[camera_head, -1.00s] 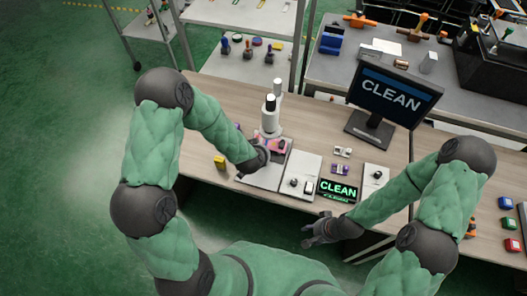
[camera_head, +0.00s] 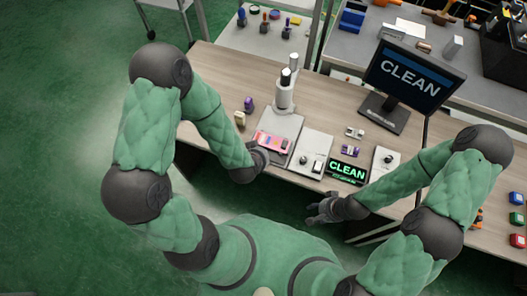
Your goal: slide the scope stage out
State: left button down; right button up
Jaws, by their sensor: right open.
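The white microscope (camera_head: 285,92) stands on the table with its grey base (camera_head: 287,125) extending toward me. The scope stage, a flat pink and multicoloured plate (camera_head: 273,142), lies over the front part of the base, clear of the column. My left gripper (camera_head: 259,163) is low at the stage's front left edge. Its fingers are small and dark, so whether they grip or only touch the stage is unclear. My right gripper (camera_head: 318,208) is open and empty, in front of the table edge.
A white panel with small controls (camera_head: 312,152) sits right of the base. Beyond it are a green CLEAN sign (camera_head: 347,171) and another white panel (camera_head: 386,160). A monitor (camera_head: 412,78) stands behind. Yellow (camera_head: 240,118) and purple (camera_head: 249,103) items stand left of the microscope.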

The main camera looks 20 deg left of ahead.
pick_arm(q)
jog(key=shift+s+f, duration=0.1)
jog(key=shift+f, duration=0.05)
jog(key=shift+w, duration=0.3)
jog(key=w, duration=0.3)
jog(key=shift+w+r, duration=0.2)
jog(key=shift+r, duration=0.15)
jog(key=p+v, duration=0.3)
jog(key=v, duration=0.5)
jog(key=shift+s+r, duration=0.15)
jog(key=shift+r, duration=0.1)
jog(key=shift+s+r, duration=0.3)
jog(key=shift+s, duration=0.05)
pick_arm(e)
jog(key=r, duration=0.2)
jog(key=w+r, duration=0.1)
jog(key=shift+d+r, duration=0.15)
jog(key=shift+d, duration=0.15)
jog(key=shift+s, duration=0.1)
